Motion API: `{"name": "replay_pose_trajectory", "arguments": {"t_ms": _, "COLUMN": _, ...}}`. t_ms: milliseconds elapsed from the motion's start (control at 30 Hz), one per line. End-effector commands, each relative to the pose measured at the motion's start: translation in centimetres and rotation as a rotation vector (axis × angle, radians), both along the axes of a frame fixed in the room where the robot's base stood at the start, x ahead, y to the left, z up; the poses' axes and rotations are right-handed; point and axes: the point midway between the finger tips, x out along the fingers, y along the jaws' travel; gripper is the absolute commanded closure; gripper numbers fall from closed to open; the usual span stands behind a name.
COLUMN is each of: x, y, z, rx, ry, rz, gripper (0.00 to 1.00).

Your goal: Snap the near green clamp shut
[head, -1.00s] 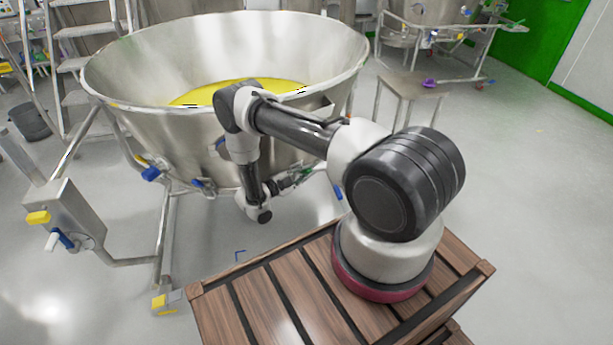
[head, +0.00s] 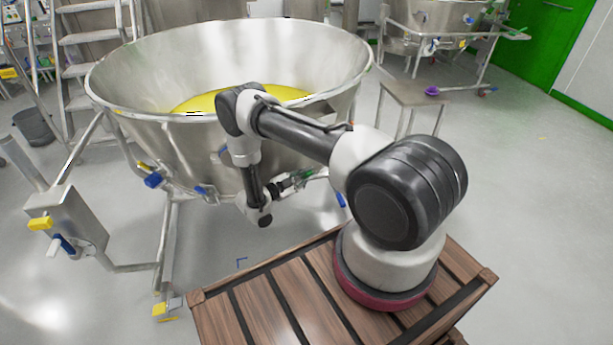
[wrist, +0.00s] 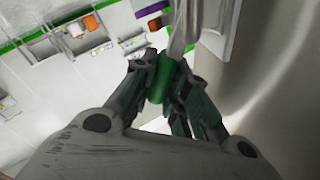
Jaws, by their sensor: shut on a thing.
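A green clamp (wrist: 162,78) shows in the wrist view between the fingers of my gripper (wrist: 160,88), with a pale metal pipe or bar running up from beside it. The fingers are closed on the clamp from both sides and hide part of it, so I cannot tell whether it is fully snapped. In the head view my gripper (head: 298,181) is small, below the right side of the big steel bowl, with a bit of green at its tip.
A valve box (head: 68,222) on a leg is at the left. A wooden slatted platform (head: 270,300) is under my arm's base. A small steel table (head: 410,92) stands behind; open floor lies at the right.

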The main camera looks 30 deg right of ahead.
Motion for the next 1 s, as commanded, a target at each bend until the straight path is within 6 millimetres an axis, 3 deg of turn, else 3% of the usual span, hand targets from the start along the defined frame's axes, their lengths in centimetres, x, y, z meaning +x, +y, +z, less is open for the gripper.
{"name": "replay_pose_trajectory", "arguments": {"t_ms": 67, "x": 0.1, "y": 0.1, "z": -0.1, "rx": 0.002, "ry": -0.001, "rz": 0.004, "gripper": 0.75}}
{"name": "replay_pose_trajectory", "arguments": {"t_ms": 467, "x": 0.0, "y": 0.5, "z": 0.0, "rx": 0.001, "ry": -0.001, "rz": 0.002, "gripper": 0.75}}
{"name": "replay_pose_trajectory", "arguments": {"t_ms": 1000, "x": -1.1, "y": 10.8, "z": -0.1, "rx": 0.001, "ry": -0.002, "rz": 0.006, "gripper": 0.75}}
